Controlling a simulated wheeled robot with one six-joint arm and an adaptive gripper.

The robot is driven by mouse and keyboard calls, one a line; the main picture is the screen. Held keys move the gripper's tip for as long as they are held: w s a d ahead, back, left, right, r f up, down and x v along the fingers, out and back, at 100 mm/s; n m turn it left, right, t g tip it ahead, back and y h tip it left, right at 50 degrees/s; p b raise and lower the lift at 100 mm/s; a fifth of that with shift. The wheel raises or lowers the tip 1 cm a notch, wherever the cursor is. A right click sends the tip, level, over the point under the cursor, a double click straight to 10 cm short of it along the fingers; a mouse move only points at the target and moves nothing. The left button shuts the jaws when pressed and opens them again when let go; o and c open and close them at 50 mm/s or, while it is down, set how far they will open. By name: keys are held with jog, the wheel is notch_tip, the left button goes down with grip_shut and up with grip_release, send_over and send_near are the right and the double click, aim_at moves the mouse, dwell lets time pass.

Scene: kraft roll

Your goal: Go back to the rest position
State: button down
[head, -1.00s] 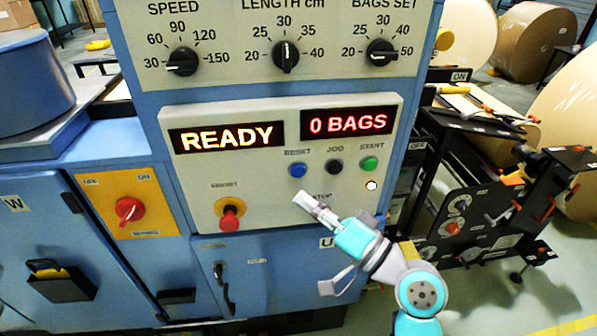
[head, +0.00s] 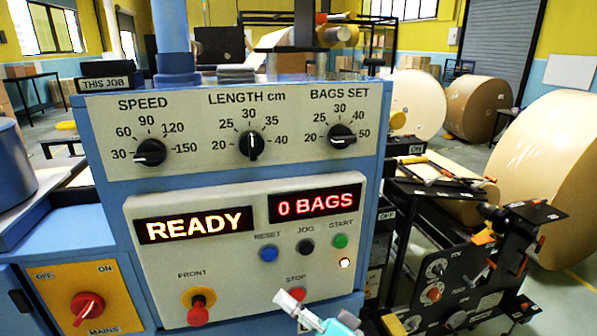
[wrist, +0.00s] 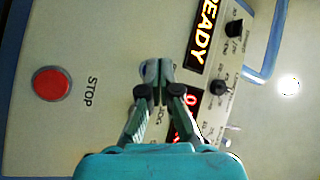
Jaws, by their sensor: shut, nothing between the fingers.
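My gripper (head: 290,303) shows at the bottom of the head view, its pale fingers in front of the lower right of the control panel (head: 215,255), beside the red STOP button (head: 298,294). In the wrist view my gripper (wrist: 151,72) points at the panel with its fingertips together and nothing between them. The STOP button (wrist: 52,84) is to its left there. Whether the fingertips touch the panel cannot be told. Most of my arm is below the head view.
The displays read READY (head: 195,225) and 0 BAGS (head: 315,203). Blue, black and green buttons sit above STOP, with a lit white lamp (head: 344,263). A red MAINS switch (head: 88,309) is at left. Black roll-stand equipment (head: 460,270) and large kraft rolls (head: 550,165) stand at right.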

jog(key=s+d+f+m+t+h, duration=0.2)
jog(key=s+d+f+h, duration=0.45)
jog(key=f, duration=0.45)
jog(key=s+d+f+m+t+h, duration=0.25)
jog(key=s+d+f+h, duration=0.45)
jog(key=f, duration=0.4)
jog(key=s+d+n+h, duration=0.1)
jog(key=s+d, duration=0.3)
jog(key=s, duration=0.8)
jog(key=s+d+r+n+h, duration=0.1)
jog(key=s+d+n, duration=0.3)
jog(key=s, duration=0.8)
jog(key=shift+s+g+h, duration=0.25)
jog(key=shift+g+h, duration=0.2)
jog(key=shift+h, duration=0.2)
